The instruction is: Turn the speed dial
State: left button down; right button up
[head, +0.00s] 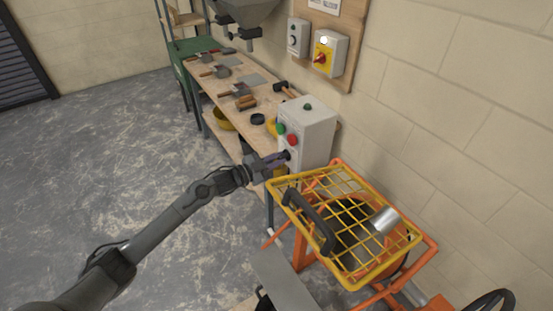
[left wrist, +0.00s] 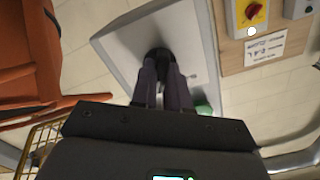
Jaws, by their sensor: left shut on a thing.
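The grey control box (head: 307,128) stands at the near end of the workbench and carries a green button (head: 281,128), a red button (head: 293,140) and the black speed dial (head: 287,155) low on its front. My left gripper (head: 280,159) reaches the dial from the left, level with it. In the left wrist view the fingers (left wrist: 161,72) are shut on the dark dial (left wrist: 158,54), against the pale face of the box (left wrist: 125,45). The fingers hide much of the dial, so its pointer cannot be read. My right gripper is not in view.
An orange mixer with a yellow grid guard (head: 345,215) stands close to the right of my left gripper. The wooden workbench (head: 215,85) holds trowels and other tools. A wall board carries a red-and-yellow switch (head: 323,57). Open floor (head: 110,150) lies to the left.

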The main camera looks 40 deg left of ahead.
pick_arm(q)
jog(key=n+p, duration=0.4)
jog(key=shift+r+n+p, duration=0.25)
jog(key=shift+n+p, duration=0.75)
jog(key=shift+n, duration=0.2)
jog(key=n+p, duration=0.3)
jog(key=n, duration=0.1)
jog(key=shift+f+n+p, duration=0.1)
jog(key=shift+n+p, duration=0.45)
jog(key=shift+n, duration=0.65)
jog(key=shift+f+n, duration=0.1)
jog(key=shift+n, duration=0.3)
jog(key=c, duration=1.1)
grip_release()
